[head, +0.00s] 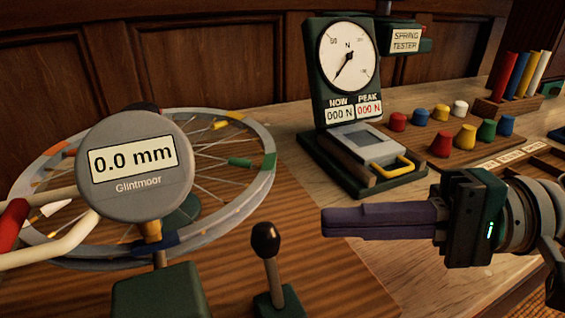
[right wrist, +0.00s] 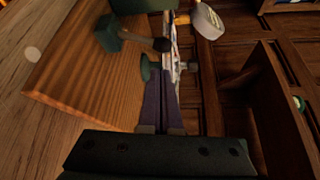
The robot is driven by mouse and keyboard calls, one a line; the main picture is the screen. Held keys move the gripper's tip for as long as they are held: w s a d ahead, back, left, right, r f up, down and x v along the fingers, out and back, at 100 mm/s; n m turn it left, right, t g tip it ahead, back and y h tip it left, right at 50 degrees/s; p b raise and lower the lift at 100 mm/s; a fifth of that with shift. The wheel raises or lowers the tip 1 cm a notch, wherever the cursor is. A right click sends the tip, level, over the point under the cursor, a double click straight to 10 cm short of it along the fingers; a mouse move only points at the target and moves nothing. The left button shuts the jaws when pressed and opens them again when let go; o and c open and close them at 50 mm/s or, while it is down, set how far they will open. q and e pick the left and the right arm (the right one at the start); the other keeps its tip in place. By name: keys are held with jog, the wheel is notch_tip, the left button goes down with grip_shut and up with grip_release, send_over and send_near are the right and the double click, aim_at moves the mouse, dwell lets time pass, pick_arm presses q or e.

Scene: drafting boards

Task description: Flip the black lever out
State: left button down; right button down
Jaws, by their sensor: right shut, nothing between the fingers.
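The black lever (head: 267,243) has a dark round knob on a tan shaft and rises from a green base at the bottom middle of the head view. It stands close to upright there, leaning slightly. It also shows in the right wrist view (right wrist: 160,45), left of the fingertips. My right gripper (head: 325,222) is shut and empty, to the right of the lever and apart from it, its fingers pointing left. In the right wrist view the closed fingers (right wrist: 163,85) point up the picture. My left gripper is not in view.
A round gauge (head: 135,195) reading 0.0 mm stands left of the lever, before a spoked wheel (head: 262,140). A spring tester (head: 325,95) stands behind. Coloured knobs on a board (head: 420,150) are at the right. Bare table lies between the lever and my right gripper.

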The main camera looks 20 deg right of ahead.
aim_at(273, 270)
jog(key=x, duration=0.6)
jog(key=shift+a, duration=0.1)
